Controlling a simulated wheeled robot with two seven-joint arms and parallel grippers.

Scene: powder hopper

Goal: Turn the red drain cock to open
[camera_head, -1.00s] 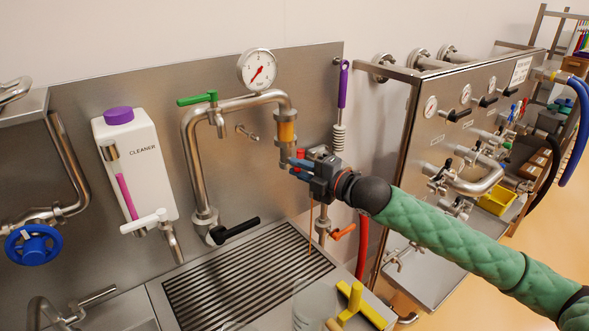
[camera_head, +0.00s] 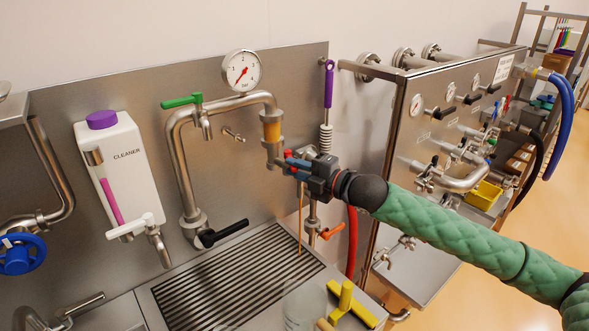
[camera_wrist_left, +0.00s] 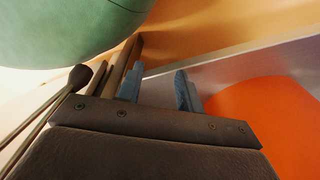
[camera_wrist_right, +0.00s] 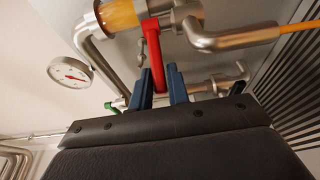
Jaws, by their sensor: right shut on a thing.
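The red drain cock handle (camera_wrist_right: 154,55) hangs from a steel valve below the amber sight glass (camera_wrist_right: 118,16) in the right wrist view. Its lower end lies between the blue fingers of my right gripper (camera_wrist_right: 160,88), which is shut on it. In the head view, my right gripper (camera_head: 287,168) hides most of the cock; only a little red (camera_head: 288,154) shows above it. A thin orange stream (camera_head: 300,225) runs down toward the grate; it also leaves the spout in the right wrist view. My left gripper (camera_wrist_left: 158,92) is open and empty, and outside the head view.
A slotted drain grate (camera_head: 235,285) lies below. A clear vessel (camera_head: 303,305) and a yellow tool (camera_head: 345,300) stand at its front right. A black lever (camera_head: 225,233), an orange lever (camera_head: 332,231) and a red hose (camera_head: 352,243) are close by.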

